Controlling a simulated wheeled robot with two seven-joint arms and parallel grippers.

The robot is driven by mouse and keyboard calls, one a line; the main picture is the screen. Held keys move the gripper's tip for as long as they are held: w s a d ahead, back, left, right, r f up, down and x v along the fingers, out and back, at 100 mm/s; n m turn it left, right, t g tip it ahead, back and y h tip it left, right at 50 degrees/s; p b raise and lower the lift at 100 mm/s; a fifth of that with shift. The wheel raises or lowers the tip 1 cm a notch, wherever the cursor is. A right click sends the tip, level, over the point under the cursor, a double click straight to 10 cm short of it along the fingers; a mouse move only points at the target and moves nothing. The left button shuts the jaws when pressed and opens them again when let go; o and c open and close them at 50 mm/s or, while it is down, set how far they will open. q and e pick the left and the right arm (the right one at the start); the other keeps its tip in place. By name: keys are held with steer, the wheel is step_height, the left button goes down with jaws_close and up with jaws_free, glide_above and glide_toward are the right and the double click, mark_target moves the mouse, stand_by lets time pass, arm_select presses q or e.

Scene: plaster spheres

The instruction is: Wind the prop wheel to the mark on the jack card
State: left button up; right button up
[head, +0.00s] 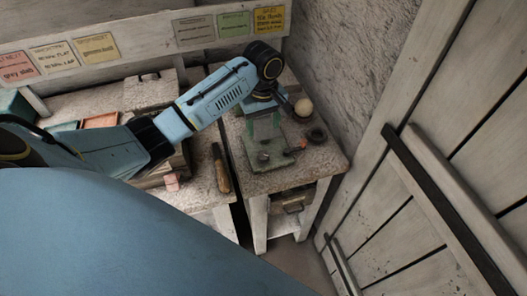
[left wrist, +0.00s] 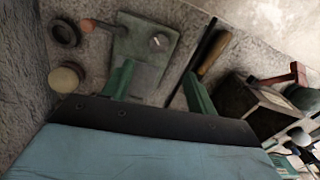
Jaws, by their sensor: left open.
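A grey-green plate-like device (head: 265,158), perhaps the jack, lies on the right-hand bench. It also shows in the left wrist view (left wrist: 140,50), with a small pale round fitting and an orange-brown knob (left wrist: 88,25) on an arm at its side. The knob shows in the head view (head: 302,143). I cannot make out a wheel mark. My left gripper (head: 263,127) is over the device's back part, its green fingers open and apart, with nothing seen between them; the wrist view shows it too (left wrist: 160,82). Cards hang on the rail; which is the jack card I cannot tell. My right gripper is not in view.
A pale plaster sphere (head: 303,107) and a dark ring (head: 316,134) sit close right of the device. A wooden-handled tool (head: 221,170) lies on the left bench, across a narrow gap. The wall is close behind; a plank door (head: 440,190) stands right.

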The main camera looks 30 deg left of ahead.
mark_target(263, 155)
arm_select(q)
step_height(263, 155, down, 13)
steer(key=shift+b, duration=0.65)
steer(key=c, duration=1)
